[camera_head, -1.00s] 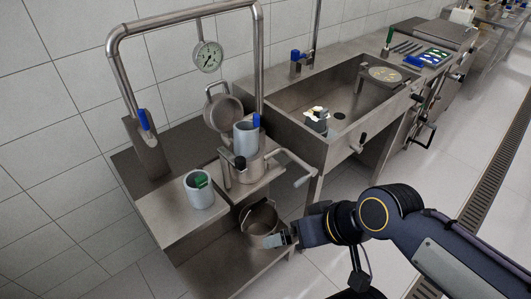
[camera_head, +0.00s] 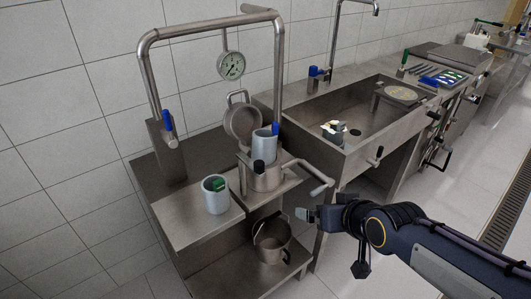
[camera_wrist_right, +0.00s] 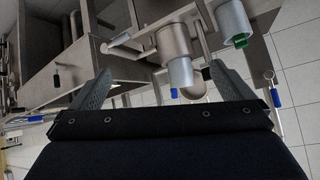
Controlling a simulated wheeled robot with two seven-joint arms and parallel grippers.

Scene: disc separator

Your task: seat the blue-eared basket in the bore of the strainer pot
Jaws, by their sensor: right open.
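The blue-eared basket (camera_head: 264,147) is a light grey cylinder with a blue ear. It stands at the strainer pot's (camera_head: 265,181) opening, with much of its wall above the rim; how far down its bottom reaches is hidden. The pot is metal, and its round lid (camera_head: 243,122) stands open behind. My right gripper (camera_head: 304,214) is open and empty, in front of and below the pot, apart from it. In the right wrist view, the basket (camera_wrist_right: 180,72) shows beyond the open fingers (camera_wrist_right: 162,88). My left gripper is not in view.
A green-eared basket (camera_head: 215,198) stands on the bench left of the pot. A bucket (camera_head: 272,242) sits on the lower shelf. A handle bar (camera_head: 318,184) juts out right of the pot. A pipe with a gauge (camera_head: 231,65) arches behind. The sink (camera_head: 352,150) is at right.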

